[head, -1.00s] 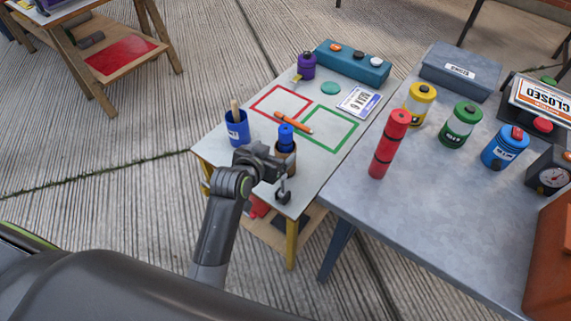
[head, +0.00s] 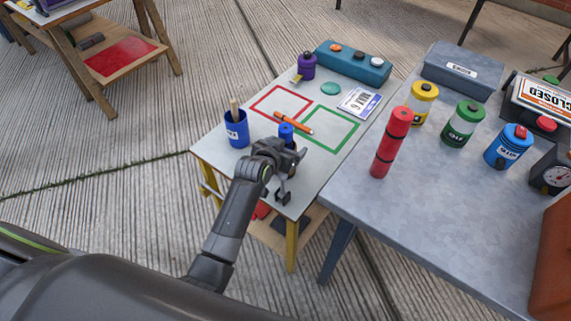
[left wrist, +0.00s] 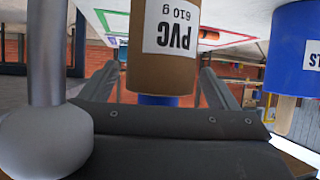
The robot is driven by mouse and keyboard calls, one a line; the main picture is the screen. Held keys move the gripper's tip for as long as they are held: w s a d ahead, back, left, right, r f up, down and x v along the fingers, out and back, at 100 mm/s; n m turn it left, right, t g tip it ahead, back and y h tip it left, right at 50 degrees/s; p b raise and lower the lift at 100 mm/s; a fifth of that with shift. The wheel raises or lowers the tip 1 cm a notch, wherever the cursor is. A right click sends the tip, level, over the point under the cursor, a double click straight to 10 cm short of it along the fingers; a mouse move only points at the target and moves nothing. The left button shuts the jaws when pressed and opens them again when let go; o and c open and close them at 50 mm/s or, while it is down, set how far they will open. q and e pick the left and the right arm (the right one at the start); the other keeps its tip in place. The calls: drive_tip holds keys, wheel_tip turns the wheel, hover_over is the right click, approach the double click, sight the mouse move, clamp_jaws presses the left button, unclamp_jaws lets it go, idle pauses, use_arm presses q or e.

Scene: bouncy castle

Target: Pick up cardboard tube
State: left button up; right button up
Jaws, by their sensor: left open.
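The cardboard tube is a brown cylinder with a blue top (head: 286,132), standing on the small white table (head: 215,155). In the head view my left gripper hides most of its body. In the left wrist view the brown tube (left wrist: 163,70) fills the centre, with a white label reading PVC 610 g and blue below it. My left gripper (head: 291,160) is at the near side of the tube. In the left wrist view its fingers are apart, one on each side of the tube's blue end; I cannot tell whether they touch it. My right gripper is out of view.
An orange marker (head: 294,122) lies behind. The grey table (head: 350,195) at right holds a red cylinder (head: 391,143) and several canisters.

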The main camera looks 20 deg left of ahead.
use_arm(q)
drive_tip(key=c, duration=1.7)
drive_tip(key=shift+r, duration=0.1)
clamp_jaws()
